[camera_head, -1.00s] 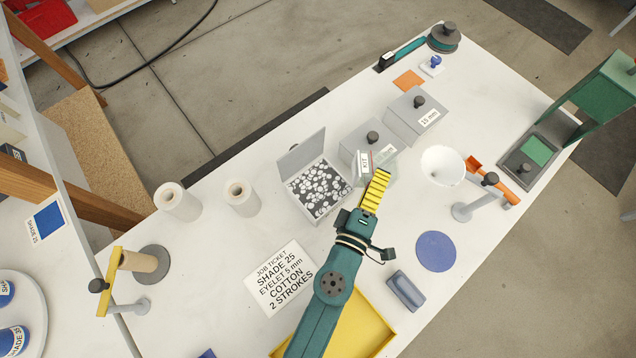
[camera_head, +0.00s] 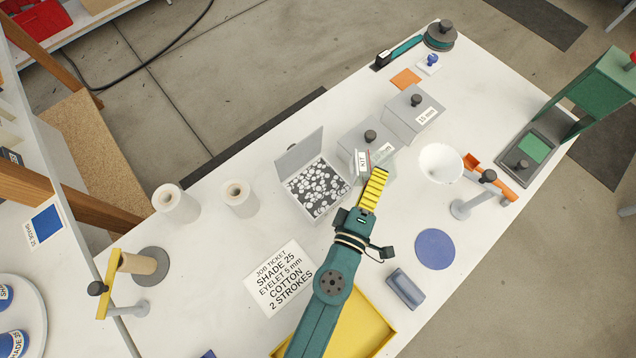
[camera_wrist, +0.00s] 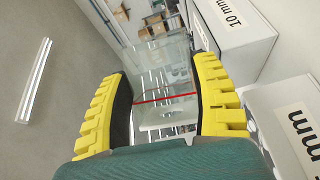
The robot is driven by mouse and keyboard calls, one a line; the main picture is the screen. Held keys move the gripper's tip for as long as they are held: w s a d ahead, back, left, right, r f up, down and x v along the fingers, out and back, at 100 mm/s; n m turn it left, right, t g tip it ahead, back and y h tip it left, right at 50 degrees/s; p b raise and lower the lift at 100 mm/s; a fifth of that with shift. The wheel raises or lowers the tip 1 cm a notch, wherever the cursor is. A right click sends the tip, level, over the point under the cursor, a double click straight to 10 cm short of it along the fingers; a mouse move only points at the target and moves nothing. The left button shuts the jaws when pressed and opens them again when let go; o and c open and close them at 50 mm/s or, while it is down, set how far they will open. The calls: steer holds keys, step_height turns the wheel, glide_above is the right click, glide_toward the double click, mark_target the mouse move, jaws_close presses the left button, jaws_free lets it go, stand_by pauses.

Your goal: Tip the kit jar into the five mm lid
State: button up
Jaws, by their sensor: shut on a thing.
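My gripper (camera_head: 379,174) has yellow ribbed fingers, shut on the clear kit jar (camera_head: 385,157). A white KIT label shows on the jar's left side. In the wrist view the see-through jar (camera_wrist: 165,85) stands between the two fingers (camera_wrist: 165,100), with a red line across it. In the head view it overlaps the front of the middle grey box. An open grey box (camera_head: 318,212) of small pale eyelets lies left of the jar. Its raised lid (camera_head: 300,152) tilts back. I cannot read a size on it. The jar's contents are unclear.
Grey knobbed boxes stand behind the jar: the middle one (camera_head: 362,133) and a 15 mm one (camera_head: 405,115).

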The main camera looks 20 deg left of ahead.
steer(key=s+d+r+m+g+h+p, duration=0.1)
steer(key=s+r+m+p, duration=0.15)
steer(key=r+p, duration=0.7)
steer(key=s+d+r+m+g+h+p, duration=0.1)
steer(key=r+m+p, duration=0.3)
steer(key=r+p, duration=0.5)
steer(key=s+d+r+m+g+h+p, duration=0.1)
steer(key=s+r+m+h+p, duration=0.15)
steer(key=r+p, duration=0.7)
steer(key=w+d+f+m+g+y+b, duration=0.1)
steer(key=d+f+m, duration=0.2)
steer(key=d+f, duration=0.4)
steer(key=w+d+f+m+y+b, duration=0.1)
steer(key=d+f+m, duration=0.25)
steer(key=f, duration=0.45)
steer(key=w+a+n+g+y+b, duration=0.1)
steer(key=w+a+n+y+b, duration=0.2)
steer(key=w+a+y, duration=0.2)
steer(key=a+r+y, duration=0.1)
steer(key=a+y, duration=0.2)
steer(key=a, duration=0.1)
steer(key=shift+w+a+g+b, duration=0.3)
steer(key=shift+w+g, duration=0.1)
